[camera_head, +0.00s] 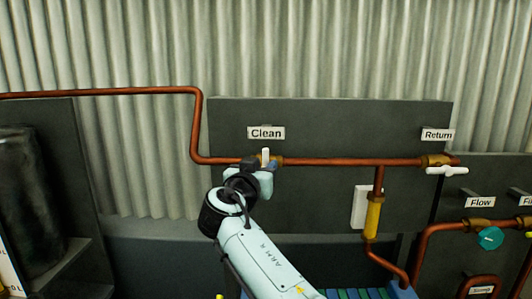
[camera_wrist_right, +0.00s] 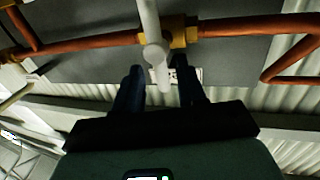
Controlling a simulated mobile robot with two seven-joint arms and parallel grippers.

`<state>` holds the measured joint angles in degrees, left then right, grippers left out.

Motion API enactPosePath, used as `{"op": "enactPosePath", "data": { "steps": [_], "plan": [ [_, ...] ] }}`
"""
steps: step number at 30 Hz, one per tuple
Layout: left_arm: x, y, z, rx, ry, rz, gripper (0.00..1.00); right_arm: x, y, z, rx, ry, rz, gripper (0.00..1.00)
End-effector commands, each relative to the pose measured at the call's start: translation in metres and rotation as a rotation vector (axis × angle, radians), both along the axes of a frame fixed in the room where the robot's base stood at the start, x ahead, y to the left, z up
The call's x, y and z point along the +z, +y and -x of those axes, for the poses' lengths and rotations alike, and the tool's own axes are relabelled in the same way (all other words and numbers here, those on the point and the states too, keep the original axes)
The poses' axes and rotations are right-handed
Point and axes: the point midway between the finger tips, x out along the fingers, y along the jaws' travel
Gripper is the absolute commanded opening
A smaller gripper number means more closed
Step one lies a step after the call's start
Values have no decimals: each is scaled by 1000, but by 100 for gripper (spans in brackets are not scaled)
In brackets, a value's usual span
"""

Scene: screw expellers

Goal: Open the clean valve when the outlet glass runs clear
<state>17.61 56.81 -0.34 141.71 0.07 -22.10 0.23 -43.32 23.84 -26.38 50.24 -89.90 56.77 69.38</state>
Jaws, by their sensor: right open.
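The clean valve's white handle (camera_head: 265,155) stands upright, across the copper pipe, below the "Clean" label (camera_head: 266,132). In the wrist view the handle (camera_wrist_right: 150,22) also crosses the pipe, with a brass valve body (camera_wrist_right: 182,33) beside it. My right gripper (camera_head: 264,174) is at this valve. Its dark fingers (camera_wrist_right: 161,70) are open, with the handle's near end between them in the picture; I cannot tell whether they touch it. The outlet glass (camera_head: 373,217) looks yellow-amber, in front of a white plate (camera_head: 359,206). My left gripper is not in view.
The return valve's white handle (camera_head: 447,171) lies roughly level below the "Return" label (camera_head: 437,134). A teal knob (camera_head: 489,238) sits below the "Flow" label (camera_head: 480,202). A dark cylinder (camera_head: 22,205) stands at the left. Copper pipe (camera_head: 330,162) runs along the dark panel (camera_head: 345,120).

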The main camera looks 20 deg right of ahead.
Motion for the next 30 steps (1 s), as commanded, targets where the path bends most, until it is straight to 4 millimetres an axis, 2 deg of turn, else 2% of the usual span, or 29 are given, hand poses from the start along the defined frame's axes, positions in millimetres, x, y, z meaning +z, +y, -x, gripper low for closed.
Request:
{"op": "enactPosePath", "data": {
  "steps": [1,6,18,20,21,22,30],
  "plan": [
    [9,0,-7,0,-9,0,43,5,-7,-7,-4,-2,1,40],
    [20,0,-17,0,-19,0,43,3,-19,-22,-1,0,0,40],
    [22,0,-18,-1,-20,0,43,-1,-23,-27,1,2,-1,40],
    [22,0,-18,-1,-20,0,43,-1,-23,-27,1,2,-1,21],
    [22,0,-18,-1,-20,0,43,-1,-23,-27,1,2,-1,8],
    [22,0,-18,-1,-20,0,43,-1,-23,-27,1,2,-1,0],
    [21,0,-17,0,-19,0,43,-1,-23,-27,0,6,10,0]
  ]
}}
